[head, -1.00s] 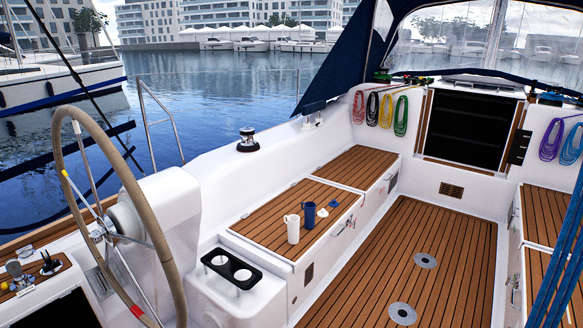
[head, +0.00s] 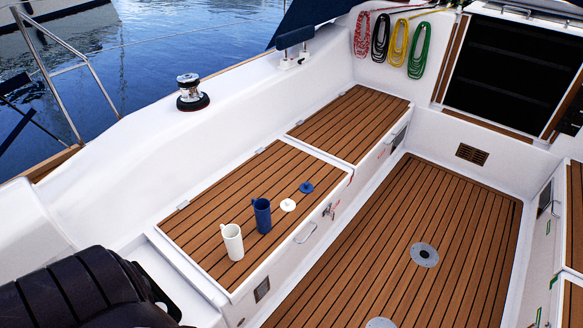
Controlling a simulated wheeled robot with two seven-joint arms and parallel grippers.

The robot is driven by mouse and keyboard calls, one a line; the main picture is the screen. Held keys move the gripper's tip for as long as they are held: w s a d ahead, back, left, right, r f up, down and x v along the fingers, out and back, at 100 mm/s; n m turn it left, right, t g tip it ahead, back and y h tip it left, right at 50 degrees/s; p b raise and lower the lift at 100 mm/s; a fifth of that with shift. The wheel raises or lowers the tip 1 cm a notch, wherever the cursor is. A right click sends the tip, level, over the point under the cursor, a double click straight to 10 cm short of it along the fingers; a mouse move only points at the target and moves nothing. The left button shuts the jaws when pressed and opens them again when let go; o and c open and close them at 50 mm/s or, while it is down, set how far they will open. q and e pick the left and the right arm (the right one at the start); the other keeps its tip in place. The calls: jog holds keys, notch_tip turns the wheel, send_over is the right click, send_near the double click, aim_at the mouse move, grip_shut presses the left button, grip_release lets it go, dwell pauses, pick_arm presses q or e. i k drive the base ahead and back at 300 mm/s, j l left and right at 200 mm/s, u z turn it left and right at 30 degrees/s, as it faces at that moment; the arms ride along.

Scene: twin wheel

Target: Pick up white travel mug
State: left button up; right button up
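The white travel mug (head: 233,243) stands upright on the near part of the teak bench (head: 213,207). Its handle points to the left. A blue mug (head: 262,215) stands upright just behind it to the right. A white lid (head: 288,205) and a blue lid (head: 306,187) lie on the bench to the right of the mugs. A dark ribbed part at the lower left looks like one of my arms; no gripper fingers show. Neither gripper is in view.
The teak cockpit floor (head: 385,240) is clear, with round metal plates (head: 424,255) set in it. A winch (head: 192,93) sits on the white side deck. Coiled ropes (head: 399,42) hang by the dark companionway (head: 515,60). The bench front has a metal handle (head: 306,232).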

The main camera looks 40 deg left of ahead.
aim_at(231, 233)
jog(key=i+u, duration=0.1)
jog(key=i, duration=0.6)
jog(key=i+l, duration=0.15)
jog(key=i, duration=0.55)
jog(key=i+u, duration=0.15)
jog(key=i, duration=0.55)
jog(key=i+l+u, duration=0.15)
jog(key=u, duration=2.15)
jog(key=i+l, duration=0.05)
